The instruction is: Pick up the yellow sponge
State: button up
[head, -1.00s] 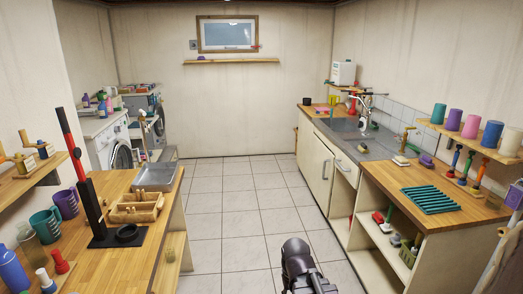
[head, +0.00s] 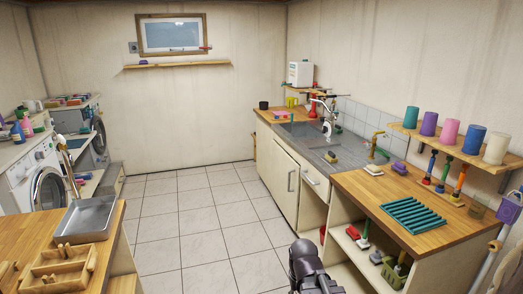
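A small dull-yellow block, which looks like the yellow sponge (head: 331,157), lies on the grey sink unit right of the basin in the head view. It is small, and its exact shape is hard to make out. A dark rounded part of my arm shows at the bottom of the head view, well in front of the sink counter. My gripper's fingers do not show.
A white block (head: 373,169) and a purple block (head: 399,168) lie near the sink's right end. A teal rack (head: 413,215) sits on the wooden counter (head: 365,200). A wooden bench (head: 25,220) stands left. The tiled floor (head: 195,230) between is clear.

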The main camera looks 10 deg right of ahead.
aim_at(331, 157)
jog(key=z, duration=0.3)
jog(key=i, duration=1)
jog(key=z, duration=0.3)
